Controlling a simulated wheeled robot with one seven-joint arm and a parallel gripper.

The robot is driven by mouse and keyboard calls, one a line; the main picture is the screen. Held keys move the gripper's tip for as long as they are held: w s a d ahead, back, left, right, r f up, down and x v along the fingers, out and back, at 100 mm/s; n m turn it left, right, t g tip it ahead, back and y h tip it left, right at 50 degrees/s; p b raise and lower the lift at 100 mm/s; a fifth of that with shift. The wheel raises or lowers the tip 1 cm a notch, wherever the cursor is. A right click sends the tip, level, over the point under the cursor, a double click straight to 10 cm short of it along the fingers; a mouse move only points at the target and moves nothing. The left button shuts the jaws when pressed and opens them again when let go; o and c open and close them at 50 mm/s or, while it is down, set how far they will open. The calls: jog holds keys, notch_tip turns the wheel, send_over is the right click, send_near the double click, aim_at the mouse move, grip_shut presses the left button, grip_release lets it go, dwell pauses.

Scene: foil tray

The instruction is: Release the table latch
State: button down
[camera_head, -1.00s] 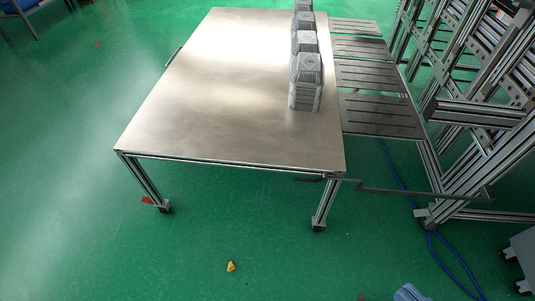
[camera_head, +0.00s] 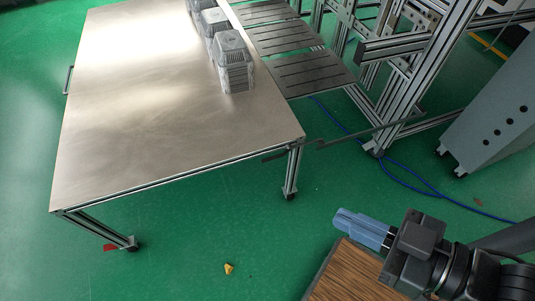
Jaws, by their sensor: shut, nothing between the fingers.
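The steel-topped table (camera_head: 150,110) stands at left and centre. A dark latch handle (camera_head: 288,152) sits at its front right corner, by the top of the leg. A long dark bar (camera_head: 370,131) runs right from near this corner towards the aluminium frame. I cannot tell whether the latch is engaged. My gripper (camera_head: 342,218), with blue-grey fingers, is at the lower right, pointing left. It is shut and empty, clearly apart from the latch in the picture.
Grey stacked foil trays (camera_head: 233,62) stand on the table's right side. Dark slotted plates (camera_head: 305,72) adjoin it. An aluminium frame (camera_head: 410,75) and grey cabinet (camera_head: 500,115) stand right. A blue cable (camera_head: 400,178) lies on the floor. A wood-grained surface (camera_head: 350,272) shows below my gripper.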

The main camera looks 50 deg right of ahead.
jog(key=w+d+f+m+g+h, duration=0.1)
jog(key=w+d+f+g, duration=0.1)
jog(key=w+f, duration=0.3)
jog(key=w+d+f+g, duration=0.1)
jog(key=w+d+f, duration=0.1)
jog(key=f, duration=0.5)
jog(key=m+g+b, duration=0.2)
jog(key=m+g, duration=0.4)
jog(key=g, duration=0.4)
send_over(268, 159)
jog(key=s+a, duration=0.2)
jog(key=s, duration=0.1)
notch_tip(268, 159, down, 7)
jog(key=shift+w+d+r, duration=0.15)
jog(key=shift+d, duration=0.05)
jog(key=f, duration=0.4)
jog(key=w+d+f+b, duration=0.1)
jog(key=f, duration=0.4)
jog(key=w+f+b, duration=0.1)
jog(key=f, duration=0.3)
jog(key=shift+w+d+f, duration=0.1)
jog(key=shift+d+f, duration=0.1)
jog(key=shift+f, duration=0.2)
jog(key=shift+f, duration=0.1)
